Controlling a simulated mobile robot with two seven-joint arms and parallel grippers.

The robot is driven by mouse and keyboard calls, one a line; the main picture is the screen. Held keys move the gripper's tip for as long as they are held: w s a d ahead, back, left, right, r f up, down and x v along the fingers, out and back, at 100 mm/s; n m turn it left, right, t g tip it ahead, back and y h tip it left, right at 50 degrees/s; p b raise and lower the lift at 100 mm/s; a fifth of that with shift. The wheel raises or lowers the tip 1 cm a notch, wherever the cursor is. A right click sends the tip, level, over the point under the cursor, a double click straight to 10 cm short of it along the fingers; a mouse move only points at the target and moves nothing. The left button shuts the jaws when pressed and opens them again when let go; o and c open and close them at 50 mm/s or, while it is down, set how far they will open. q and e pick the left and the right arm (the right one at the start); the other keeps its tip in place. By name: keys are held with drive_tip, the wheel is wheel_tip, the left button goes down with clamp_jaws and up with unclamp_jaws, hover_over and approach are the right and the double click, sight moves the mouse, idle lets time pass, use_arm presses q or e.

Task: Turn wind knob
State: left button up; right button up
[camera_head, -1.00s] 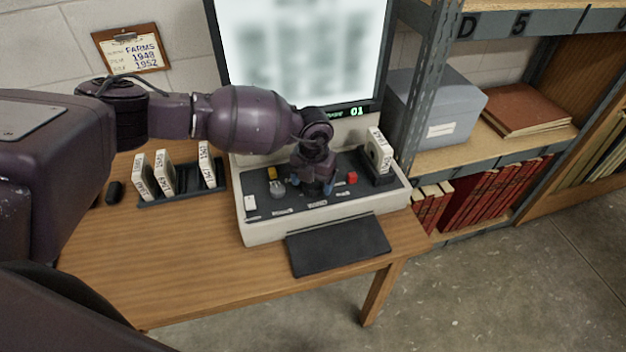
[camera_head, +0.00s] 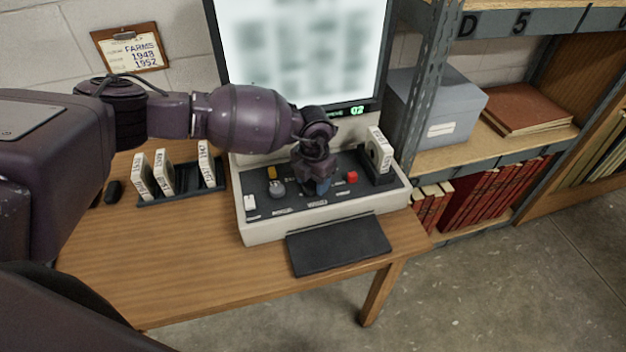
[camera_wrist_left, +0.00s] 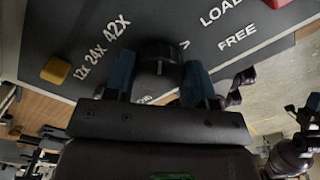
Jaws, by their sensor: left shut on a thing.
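The wind knob (camera_wrist_left: 158,58) is a dark round knob on the dark control panel of the reader. My left gripper (camera_wrist_left: 158,76) is shut on it, with a blue finger on each side. In the head view my left gripper (camera_head: 318,187) points down onto the middle of the panel and mostly hides the knob. The screen (camera_head: 305,50) above is lit with a blurred page, and its green readout (camera_head: 357,111) reads 02. My right gripper is not in view.
A grey knob (camera_head: 277,189), a yellow block (camera_head: 271,172) and a red button (camera_head: 352,177) sit close around the gripper. A boxed reel (camera_head: 378,152) stands at the panel's right. A rack (camera_head: 185,193) of boxes is at left. The table front (camera_head: 190,270) is clear.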

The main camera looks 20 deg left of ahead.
sight(314, 183)
use_arm(q)
drive_tip(key=m, duration=0.4)
drive_tip(key=shift+m+b, duration=0.3)
drive_tip(key=shift+b, duration=0.05)
drive_tip(key=shift+d+r+m+b, duration=0.1)
drive_tip(key=shift+m+b, duration=0.3)
drive_tip(key=shift+m, duration=1.6)
drive_tip(key=o, duration=0.9)
wheel_tip(314, 183, up, 11)
drive_tip(key=shift+f+p, duration=0.1)
drive_tip(key=shift+p, duration=0.2)
